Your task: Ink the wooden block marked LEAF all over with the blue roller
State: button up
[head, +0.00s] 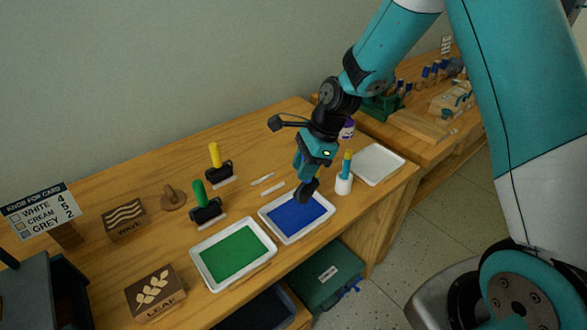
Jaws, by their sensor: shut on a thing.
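The wooden block marked LEAF (156,293) lies at the front left of the table, its pale leaf pattern facing up with no blue visible on it. The white tray of blue ink (272,212) is right of the table's middle. My gripper (305,176) points down over this tray, shut on what looks like the blue roller (306,190). The roller's dark lower end is at the tray's far part; I cannot tell whether it touches the ink. Its handle is mostly hidden by the jaws.
A green ink tray (233,254) lies between the block and the blue tray. Green-handled (204,207) and yellow-handled (218,166) rollers stand behind. A WAVE block (124,220) and card sign (40,206) are at left.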

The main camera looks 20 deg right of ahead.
jog(key=f+m+b, duration=0.1)
jog(key=b, duration=0.1)
jog(key=a+f+m+t+b, duration=0.1)
jog(key=f+m+b, duration=0.1)
jog(key=a+f+m+b, duration=0.1)
jog(key=f+b, duration=0.1)
jog(key=b, duration=0.1)
jog(key=shift+w+t+h, duration=0.1)
jog(key=shift+t+h, duration=0.2)
jog(key=shift+f, duration=0.45)
dwell(2.8)
notch_tip(320, 180, up, 7)
jog(key=p, duration=0.7)
dwell(0.7)
